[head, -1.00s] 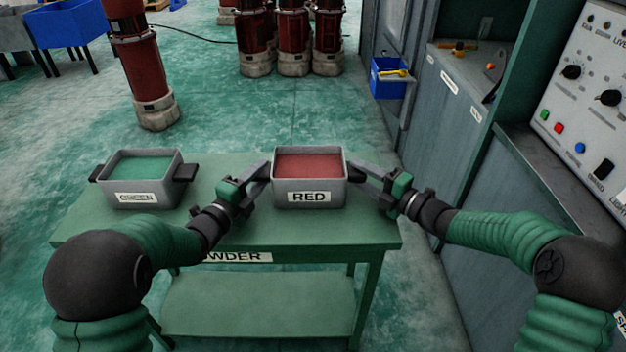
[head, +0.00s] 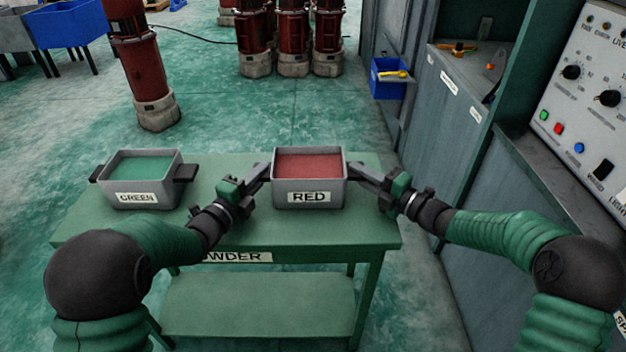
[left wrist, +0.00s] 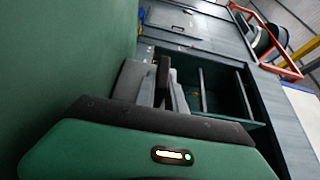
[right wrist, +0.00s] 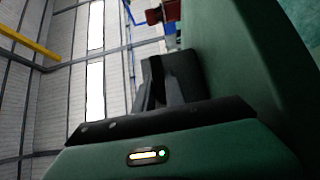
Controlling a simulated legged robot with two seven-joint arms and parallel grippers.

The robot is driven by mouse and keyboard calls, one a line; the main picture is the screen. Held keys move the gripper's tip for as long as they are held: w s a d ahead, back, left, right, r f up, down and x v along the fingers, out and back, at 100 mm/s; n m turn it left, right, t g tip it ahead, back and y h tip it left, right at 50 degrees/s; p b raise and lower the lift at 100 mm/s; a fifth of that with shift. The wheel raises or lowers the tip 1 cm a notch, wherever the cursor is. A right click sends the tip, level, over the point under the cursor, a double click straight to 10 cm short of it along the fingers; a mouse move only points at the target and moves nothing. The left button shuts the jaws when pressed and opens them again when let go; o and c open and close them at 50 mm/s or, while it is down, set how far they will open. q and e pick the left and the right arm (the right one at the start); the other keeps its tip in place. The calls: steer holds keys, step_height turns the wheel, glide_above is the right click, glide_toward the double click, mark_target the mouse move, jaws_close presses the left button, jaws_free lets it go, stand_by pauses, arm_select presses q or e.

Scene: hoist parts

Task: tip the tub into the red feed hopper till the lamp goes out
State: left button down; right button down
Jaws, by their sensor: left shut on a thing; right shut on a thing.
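The grey tub labelled RED (head: 309,197), full of red powder (head: 309,165), stands level on the green table (head: 310,236). My left gripper (head: 264,174) is shut on the tub's left handle. My right gripper (head: 355,174) is shut on its right handle. The fingers hide most of both handles. In the left wrist view the fingers (left wrist: 166,88) meet the dark handle against the grey tub wall; the right wrist view shows the fingers (right wrist: 160,88) at the other handle. I cannot make out the red feed hopper or its lamp.
A second grey tub labelled GREEN (head: 137,198), holding green powder, stands to the left on the table. A grey cabinet (head: 450,110) and a control panel (head: 590,100) line the right side. A blue bin (head: 388,80) hangs beyond. Several dark red cylinders (head: 292,35) stand behind.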

arm_select(q)
steer(key=shift+f, duration=0.2)
arm_select(e)
steer(key=shift+f, duration=0.15)
